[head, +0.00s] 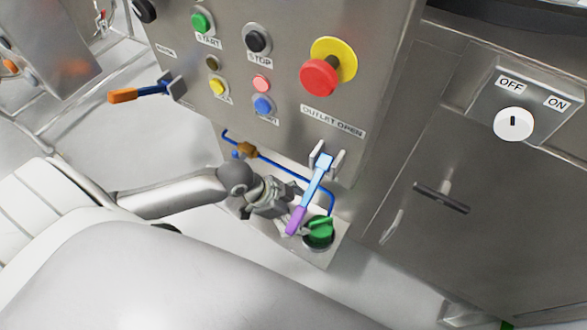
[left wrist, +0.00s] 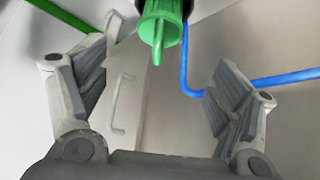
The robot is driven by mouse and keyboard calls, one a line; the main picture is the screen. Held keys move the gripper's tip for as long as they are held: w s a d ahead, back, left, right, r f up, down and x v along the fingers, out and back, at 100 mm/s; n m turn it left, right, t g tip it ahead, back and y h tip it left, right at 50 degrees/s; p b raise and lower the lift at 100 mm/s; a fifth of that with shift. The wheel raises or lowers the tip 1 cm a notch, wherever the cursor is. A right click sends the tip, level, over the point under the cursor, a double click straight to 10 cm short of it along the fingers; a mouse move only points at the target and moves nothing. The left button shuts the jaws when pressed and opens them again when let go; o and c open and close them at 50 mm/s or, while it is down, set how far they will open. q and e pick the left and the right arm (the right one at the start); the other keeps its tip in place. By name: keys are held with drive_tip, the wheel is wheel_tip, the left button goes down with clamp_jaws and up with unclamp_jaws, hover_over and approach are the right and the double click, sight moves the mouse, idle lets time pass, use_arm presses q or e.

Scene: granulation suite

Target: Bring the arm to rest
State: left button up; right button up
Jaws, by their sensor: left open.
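My left arm (head: 175,195) reaches in from the left in the head view. My left gripper (head: 290,212) is beside the purple grip of a light blue lever (head: 318,178) and close to a green knob (head: 320,234). In the left wrist view the gripper (left wrist: 165,65) has its two fingers spread wide with nothing between the pads. A green handle (left wrist: 160,28) shows past the fingertips at the top of that view. I cannot tell in the head view whether the gripper touches the lever. My right gripper is not in view.
The steel panel carries a red emergency button (head: 320,76), several small buttons and an orange-handled lever (head: 124,96) at left. A blue pipe (head: 290,172) runs behind my gripper. A white OFF/ON dial (head: 513,124) is on the right cabinet. Pale floor lies open below.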

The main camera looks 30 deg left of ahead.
use_arm(q)
drive_tip(key=shift+s+a+r, duration=0.2)
drive_tip(key=shift+a+r, duration=0.05)
drive_tip(key=shift+r, duration=0.35)
